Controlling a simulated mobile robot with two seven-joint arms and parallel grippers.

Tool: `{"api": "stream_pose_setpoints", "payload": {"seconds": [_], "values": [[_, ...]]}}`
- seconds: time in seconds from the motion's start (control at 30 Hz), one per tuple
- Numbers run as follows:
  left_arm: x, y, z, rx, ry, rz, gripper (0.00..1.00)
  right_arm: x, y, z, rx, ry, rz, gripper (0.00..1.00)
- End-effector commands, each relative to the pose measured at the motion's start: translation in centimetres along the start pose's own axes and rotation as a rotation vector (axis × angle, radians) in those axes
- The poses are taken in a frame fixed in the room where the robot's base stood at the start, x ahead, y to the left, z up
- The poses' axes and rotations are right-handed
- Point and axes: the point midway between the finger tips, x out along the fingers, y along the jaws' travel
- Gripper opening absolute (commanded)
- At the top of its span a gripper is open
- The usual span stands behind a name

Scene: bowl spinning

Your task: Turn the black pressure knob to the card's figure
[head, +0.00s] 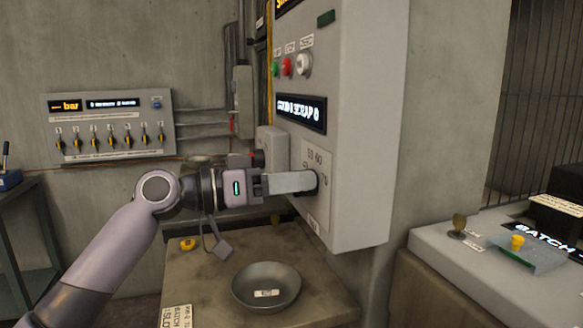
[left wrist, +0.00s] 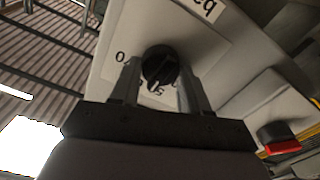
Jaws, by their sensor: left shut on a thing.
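The black pressure knob (left wrist: 160,68) sits on a pale dial plate with printed figures, of which only a few can be read in the left wrist view. My left gripper (head: 316,182) reaches the knob from the left. Its fingers in the left wrist view (left wrist: 160,85) stand on both sides of the knob and are shut on it. I cannot make out a card with a figure. My right gripper is not in view.
A grey bowl (head: 266,287) with a small label stands on the bench (head: 215,300) below my arm. A red, a green and a white control (head: 303,64) sit higher on the cabinet. A panel of switches (head: 112,125) hangs on the back wall. A counter (head: 450,270) stands at right.

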Motion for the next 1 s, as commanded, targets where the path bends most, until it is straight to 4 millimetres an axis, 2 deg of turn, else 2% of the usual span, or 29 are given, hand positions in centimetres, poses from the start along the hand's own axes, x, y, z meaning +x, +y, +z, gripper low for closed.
{"api": "stream_pose_setpoints", "payload": {"seconds": [0.03, 0.5, 1.0], "values": [[0.0, 0.1, -0.3, -0.045, -0.001, 0.0, 0.15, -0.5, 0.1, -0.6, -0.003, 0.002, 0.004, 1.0], [0.0, -0.1, -0.2, -0.368, -0.001, -0.001, 0.15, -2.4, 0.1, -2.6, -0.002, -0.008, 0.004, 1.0], [0.0, -0.2, 0.1, -0.457, -0.001, 0.0, 0.15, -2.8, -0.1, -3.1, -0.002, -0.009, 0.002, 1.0]]}}
